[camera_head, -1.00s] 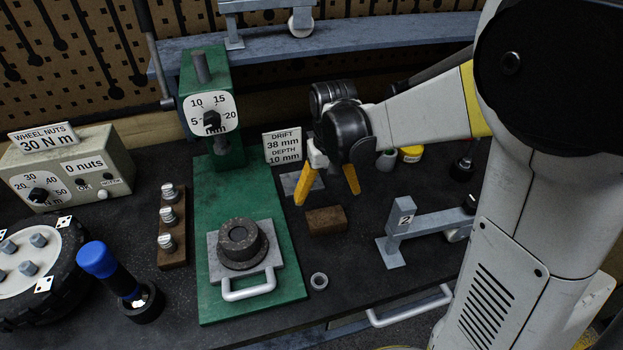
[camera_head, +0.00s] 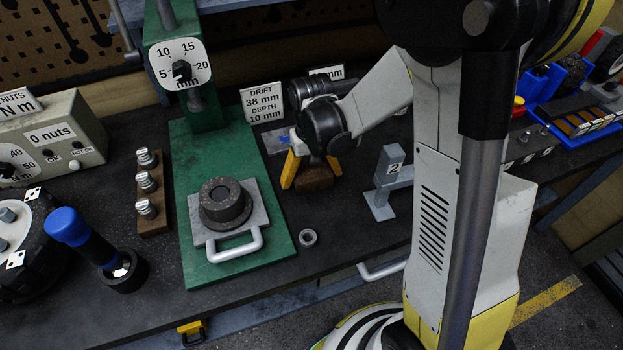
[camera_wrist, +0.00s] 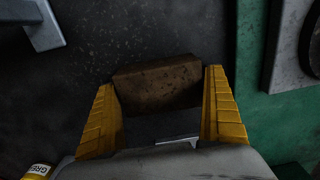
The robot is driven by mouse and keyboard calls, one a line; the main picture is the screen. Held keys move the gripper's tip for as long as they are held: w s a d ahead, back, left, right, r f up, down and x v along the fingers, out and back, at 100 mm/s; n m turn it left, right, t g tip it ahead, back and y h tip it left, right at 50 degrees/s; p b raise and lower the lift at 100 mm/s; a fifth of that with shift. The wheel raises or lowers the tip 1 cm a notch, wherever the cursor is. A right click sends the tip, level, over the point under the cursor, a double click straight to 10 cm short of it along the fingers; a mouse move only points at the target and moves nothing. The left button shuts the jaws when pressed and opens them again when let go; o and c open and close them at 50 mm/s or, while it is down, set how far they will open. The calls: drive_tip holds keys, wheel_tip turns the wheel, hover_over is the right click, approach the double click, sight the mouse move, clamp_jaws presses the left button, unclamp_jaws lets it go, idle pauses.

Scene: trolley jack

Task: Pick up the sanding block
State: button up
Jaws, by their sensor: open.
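The sanding block is a small brown block (camera_head: 314,178) on the dark bench top, right of the green press base. My gripper (camera_head: 309,180) is open, its two yellow fingers pointing down at the block in the head view. In the wrist view the block (camera_wrist: 158,84) lies across the gap between the open fingertips (camera_wrist: 160,88), one finger near each end. I cannot tell whether either finger touches it. The black gripper body hides part of the block's top in the head view.
The green press base (camera_head: 172,236) with a grey plate and handle stands to the left. A small metal ring (camera_head: 308,237) lies in front. A grey bracket marked 2 (camera_head: 385,190) stands close on the right. A DRIFT sign (camera_head: 262,103) stands behind.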

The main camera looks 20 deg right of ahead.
sight(311, 172)
drive_tip(key=c, duration=1.1)
drive_tip(key=shift+r, duration=0.15)
drive_tip(key=shift+r, duration=0.2)
wheel_tip(311, 172, up, 4)
drive_tip(key=shift+f+p, duration=0.1)
drive_tip(key=shift+p, duration=1)
drive_tip(key=s+d+r+p, duration=0.1)
drive_tip(key=d+r, duration=0.1)
drive_tip(key=d, duration=0.1)
drive_tip(key=s+d+r+p, duration=0.1)
drive_tip(key=s+d+r, duration=0.1)
drive_tip(key=d, duration=0.2)
drive_tip(key=s+d+r+p, duration=0.1)
drive_tip(key=d+r, duration=0.1)
drive_tip(key=d, duration=0.1)
drive_tip(key=shift+s+d+r, duration=0.3)
drive_tip(key=shift+s+d, duration=0.05)
drive_tip(key=shift+s, duration=0.05)
